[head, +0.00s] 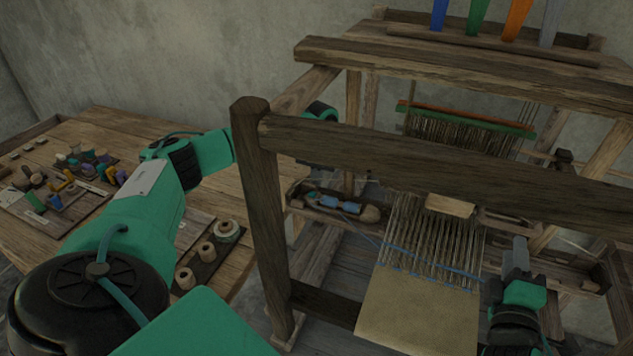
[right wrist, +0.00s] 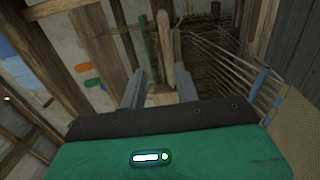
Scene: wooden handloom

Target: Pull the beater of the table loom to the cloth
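The loom's beater appears as a wooden crosspiece (head: 497,218) across the warp, with a lighter wooden block (head: 450,206) at its middle. The woven cloth (head: 420,312) lies nearer me, its edge marked by blue weft. Bare warp threads (head: 425,240) run between beater and cloth. My right gripper (head: 517,250) is right of the warp, near the cloth edge and apart from the block. In the right wrist view its two fingers (right wrist: 158,88) are spread, with wood visible beyond them. My left arm reaches behind the front post; its gripper is mostly hidden and its state unclear.
A thick front post (head: 262,200) and a crossbar (head: 440,165) stand between my view and the loom. A blue-wound shuttle (head: 340,205) lies left of the warp. A side table (head: 100,125) at left holds spools and small tools.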

